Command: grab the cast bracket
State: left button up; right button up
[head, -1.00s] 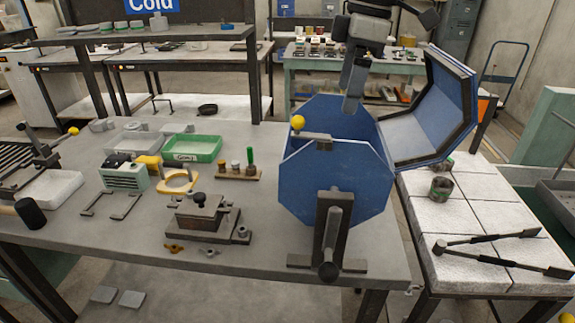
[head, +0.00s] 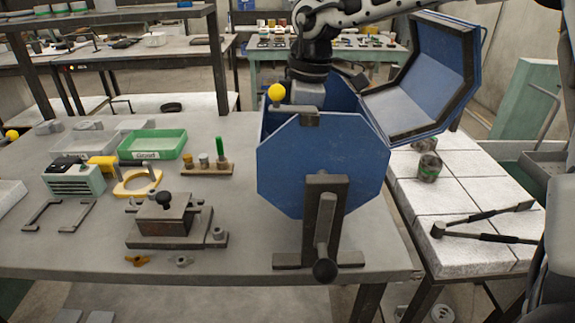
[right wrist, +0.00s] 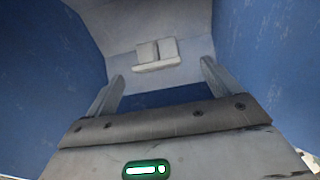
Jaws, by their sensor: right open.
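The cast bracket (right wrist: 156,57) is a pale grey piece with two upright blocks on a flat base. It lies on the grey floor inside the blue octagonal drum (head: 322,165), seen in the right wrist view. My right gripper (right wrist: 162,74) is open, its two fingers apart and pointing into the drum. The bracket appears between and beyond the fingertips, with no visible contact. In the head view the right hand is down in the drum's opening, its fingers hidden by the drum's front panel. My left gripper is not in view.
Blue drum walls stand close on both sides of the hand. A small vise-like fixture (head: 170,220) and a green tray (head: 153,144) stand left on the bench.

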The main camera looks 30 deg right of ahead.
jog(key=shift+w+a+f+p, duration=0.1)
jog(key=shift+w+f+p, duration=0.1)
jog(key=shift+f, duration=0.8)
jog(key=shift+w+f+p, duration=0.1)
jog(key=shift+f+p, duration=0.15)
jog(key=shift+f, duration=0.8)
jog(key=shift+w+a+f+p, duration=0.1)
jog(key=shift+f+p, duration=0.1)
jog(key=shift+f, duration=0.8)
jog(key=c, duration=1.1)
